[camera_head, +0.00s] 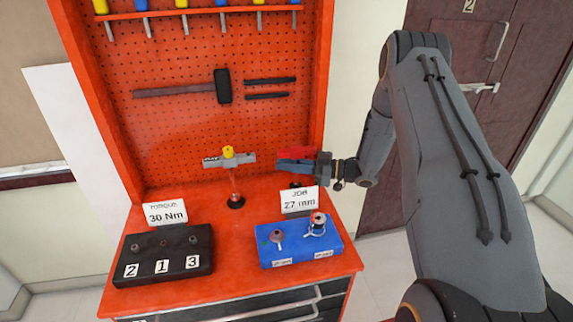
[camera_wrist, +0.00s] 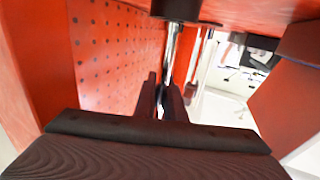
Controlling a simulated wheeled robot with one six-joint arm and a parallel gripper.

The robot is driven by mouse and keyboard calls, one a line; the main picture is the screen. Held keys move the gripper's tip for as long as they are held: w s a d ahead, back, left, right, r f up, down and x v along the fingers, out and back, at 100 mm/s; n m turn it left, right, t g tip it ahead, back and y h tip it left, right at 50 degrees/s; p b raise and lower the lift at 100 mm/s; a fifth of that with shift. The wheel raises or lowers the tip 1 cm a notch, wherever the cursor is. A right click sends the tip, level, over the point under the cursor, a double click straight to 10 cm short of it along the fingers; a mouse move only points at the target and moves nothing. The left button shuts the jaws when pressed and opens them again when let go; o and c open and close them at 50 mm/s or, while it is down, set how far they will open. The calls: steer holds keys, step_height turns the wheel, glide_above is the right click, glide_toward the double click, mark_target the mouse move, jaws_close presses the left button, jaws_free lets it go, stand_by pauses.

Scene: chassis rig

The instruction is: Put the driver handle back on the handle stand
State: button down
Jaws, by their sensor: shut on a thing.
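My gripper (camera_head: 300,160) reaches in from the right above the bench and is shut. A red and blue shape shows at its jaws; I take it to be the driver handle, but its outline is unclear. In the wrist view the dark fingers (camera_wrist: 163,98) are close together and hide what lies between them. I cannot tell whether this is the handle stand. The post shows beyond the fingers in the wrist view (camera_wrist: 172,50).
A black block (camera_head: 160,268) numbered 2, 1, 3 stands at the front left, below a 30 Nm sign (camera_head: 166,213). A blue tray (camera_head: 300,255) with two sockets and a 27 mm sign (camera_head: 299,201) are at the right. The red pegboard (camera_head: 180,120) rises behind the bench.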

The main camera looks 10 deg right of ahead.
steer(key=c, duration=1.7)
jaws_free()
steer(key=shift+c, duration=0.2)
steer(key=shift+d, duration=0.1)
